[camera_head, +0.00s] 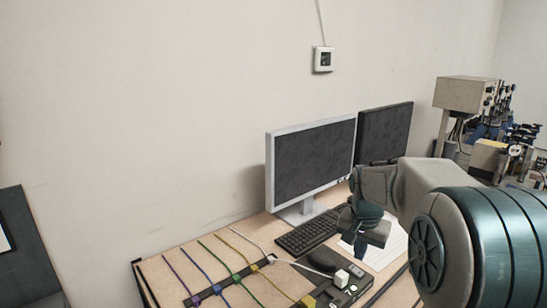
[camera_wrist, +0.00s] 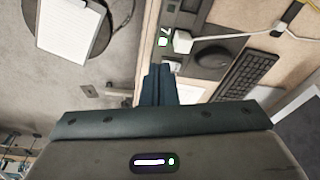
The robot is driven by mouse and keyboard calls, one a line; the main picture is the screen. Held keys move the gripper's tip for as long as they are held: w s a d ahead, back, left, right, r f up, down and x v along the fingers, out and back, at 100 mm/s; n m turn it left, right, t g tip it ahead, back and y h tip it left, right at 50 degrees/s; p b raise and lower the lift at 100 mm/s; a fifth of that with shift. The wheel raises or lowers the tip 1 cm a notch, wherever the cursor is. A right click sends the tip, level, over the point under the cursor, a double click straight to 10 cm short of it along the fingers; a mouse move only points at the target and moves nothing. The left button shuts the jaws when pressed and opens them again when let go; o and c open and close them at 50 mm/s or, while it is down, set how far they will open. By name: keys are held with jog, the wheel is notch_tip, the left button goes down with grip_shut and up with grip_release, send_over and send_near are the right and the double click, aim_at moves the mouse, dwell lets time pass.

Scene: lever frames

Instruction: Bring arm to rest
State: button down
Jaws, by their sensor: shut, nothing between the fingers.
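My arm reaches in from the right edge of the head view, its large teal and grey joint close to the camera. My gripper (camera_wrist: 158,70) points away from the wrist camera, its two dark fingers together and empty. In the wrist view its tips lie over the desk's edge, between the floor and the desk top. In the head view my wrist and gripper stand above the desk, in front of the monitors; the fingertips are hard to make out there.
The desk (camera_head: 160,268) holds two monitors (camera_head: 312,162) (camera_head: 385,133), a keyboard (camera_head: 308,232), a dark mouse (camera_head: 321,259), coloured cables (camera_head: 222,262) and a device with a white block (camera_head: 341,277). In the wrist view, a round seat (camera_wrist: 112,12) with papers (camera_wrist: 68,32) stands left of the desk.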

jog(key=s+a+n+t, duration=0.1)
jog(key=s+a+n, duration=0.2)
jog(key=s, duration=0.9)
jog(key=s+a+n+y, duration=0.1)
jog(key=s+a+n, duration=0.2)
jog(key=s, duration=0.9)
jog(key=shift+a+n+t, duration=0.25)
jog(key=shift+n+t, duration=0.15)
